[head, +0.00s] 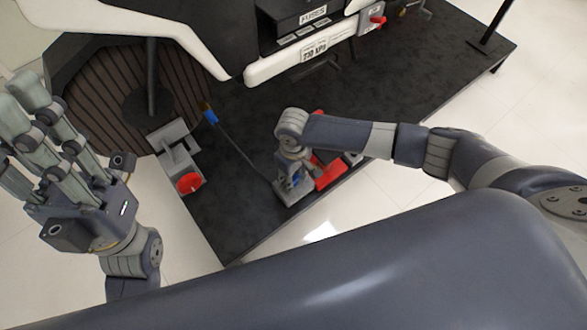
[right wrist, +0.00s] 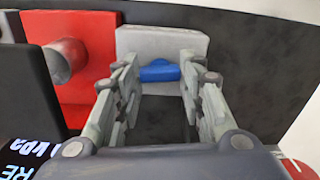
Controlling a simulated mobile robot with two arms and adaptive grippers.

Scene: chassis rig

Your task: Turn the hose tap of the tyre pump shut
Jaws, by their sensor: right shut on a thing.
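The tyre pump (head: 328,174) is a red body on the front part of the dark platform. It also shows at the left in the right wrist view (right wrist: 85,100). The blue hose tap (right wrist: 158,74) sits against a grey block (right wrist: 150,40) beside the red body. My right gripper (right wrist: 160,84) reaches down to it with a finger on each side and is shut on the tap. In the head view my right gripper (head: 292,172) hides most of the tap. My left gripper (head: 36,118) is raised at the far left, open and empty.
A dark hose (head: 240,152) runs across the platform (head: 225,225) to a blue end. A grey device with a red round knob (head: 189,183) stands left of it. A white-edged black console (head: 300,62) with labels stands behind. The platform's front edge is close to the pump.

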